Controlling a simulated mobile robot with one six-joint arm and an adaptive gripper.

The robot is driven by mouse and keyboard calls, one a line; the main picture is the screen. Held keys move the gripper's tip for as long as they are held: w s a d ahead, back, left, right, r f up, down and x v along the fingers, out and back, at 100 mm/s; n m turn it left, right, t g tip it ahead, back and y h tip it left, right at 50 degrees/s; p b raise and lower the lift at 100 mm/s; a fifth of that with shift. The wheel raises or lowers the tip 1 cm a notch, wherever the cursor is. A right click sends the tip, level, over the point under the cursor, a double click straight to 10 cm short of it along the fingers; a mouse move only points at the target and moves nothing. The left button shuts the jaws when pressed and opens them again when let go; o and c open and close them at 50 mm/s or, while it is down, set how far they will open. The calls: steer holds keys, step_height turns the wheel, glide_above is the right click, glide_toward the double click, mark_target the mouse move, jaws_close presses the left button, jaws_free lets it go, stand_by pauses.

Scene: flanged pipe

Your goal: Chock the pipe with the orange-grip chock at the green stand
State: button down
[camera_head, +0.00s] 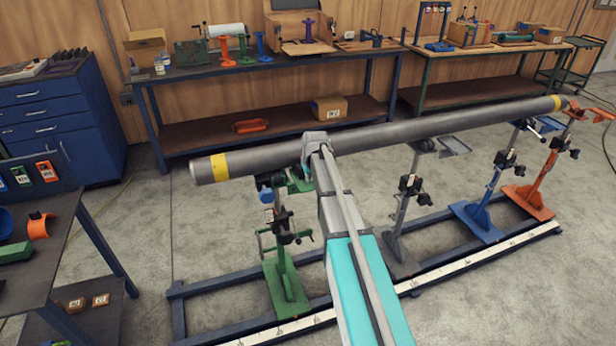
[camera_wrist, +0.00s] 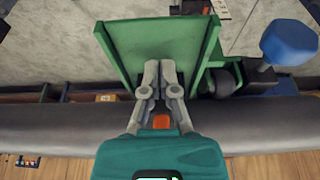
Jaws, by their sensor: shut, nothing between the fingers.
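The long grey pipe (camera_head: 420,131) lies across the stands, with a yellow band near each end; it crosses the wrist view (camera_wrist: 50,128). The green stand (camera_head: 283,262) is under its left part. The stand's green plate with raised sides (camera_wrist: 155,40) fills the top middle of the wrist view. My gripper (camera_wrist: 160,72) is shut and empty over this plate, beside the pipe. A small orange block (camera_wrist: 161,121) shows between the finger bases; it looks like the chock's orange grip, but its body is hidden. My arm hides the fingers in the head view.
Grey, blue (camera_head: 480,212) and orange (camera_head: 530,195) stands hold the pipe further right. A blue knob (camera_wrist: 288,42) sticks out right of the green plate. A table (camera_head: 60,262) at the left holds coloured parts. Loaded benches (camera_head: 270,62) line the back wall.

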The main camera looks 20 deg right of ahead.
steer(key=shift+s+r+p, duration=0.4)
steer(key=shift+s+r, duration=0.05)
steer(key=shift+s, duration=0.2)
steer(key=shift+s+r+p, duration=0.35)
steer(key=shift+s+r, duration=0.05)
steer(key=shift+s, duration=0.2)
steer(key=p+v, duration=0.8)
steer(key=shift+r, duration=0.1)
steer(key=s+a+g, duration=0.1)
steer(key=s+a, duration=0.6)
steer(key=s, duration=0.5)
steer(key=s+a+g, duration=0.2)
steer(key=s+a, duration=0.6)
steer(key=s, duration=0.5)
steer(key=shift+f, duration=0.4)
steer(key=shift+s, duration=0.1)
